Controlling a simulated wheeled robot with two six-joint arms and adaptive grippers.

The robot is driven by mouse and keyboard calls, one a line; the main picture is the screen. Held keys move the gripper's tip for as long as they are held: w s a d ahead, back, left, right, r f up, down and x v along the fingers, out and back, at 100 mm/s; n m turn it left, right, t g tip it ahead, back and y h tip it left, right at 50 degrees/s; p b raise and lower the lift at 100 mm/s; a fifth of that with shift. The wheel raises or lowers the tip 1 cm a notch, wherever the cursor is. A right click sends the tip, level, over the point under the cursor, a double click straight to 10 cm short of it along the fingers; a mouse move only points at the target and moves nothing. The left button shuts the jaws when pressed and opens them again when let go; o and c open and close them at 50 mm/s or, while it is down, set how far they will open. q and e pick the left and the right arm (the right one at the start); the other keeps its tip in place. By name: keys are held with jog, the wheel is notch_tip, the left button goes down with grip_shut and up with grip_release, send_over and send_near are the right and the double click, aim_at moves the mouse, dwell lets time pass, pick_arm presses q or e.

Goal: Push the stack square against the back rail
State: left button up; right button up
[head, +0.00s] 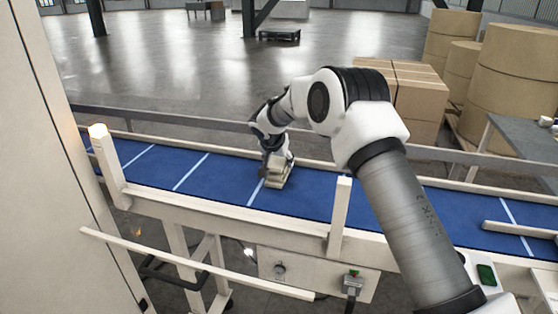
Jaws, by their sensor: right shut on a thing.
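The stack (281,177) is a small beige block of layers on the blue conveyor belt, near the middle of the head view. My right gripper (275,166) is at the stack and shut on it; the fingers are small and partly hidden by the wrist. The pale back rail (200,147) runs along the far edge of the belt. The stack lies close to this rail; I cannot tell whether it touches it or sits square to it. My left gripper is not in view.
A control box (318,275) hangs below. Cartons (412,97) and large kraft rolls (515,85) stand behind at right.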

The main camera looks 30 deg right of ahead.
jog(key=shift+w+d+p, duration=0.5)
jog(key=shift+d, duration=0.15)
dwell(0.4)
jog(key=shift+w+r, duration=0.1)
jog(key=shift+r, duration=0.05)
dwell(1.2)
jog(key=shift+f+b, duration=0.2)
jog(key=shift+b, duration=0.3)
jog(key=shift+a, duration=0.1)
jog(key=o, duration=1.4)
jog(key=shift+c, duration=0.2)
jog(key=shift+s, duration=0.2)
jog(key=v, duration=1.2)
jog(key=shift+w, duration=0.15)
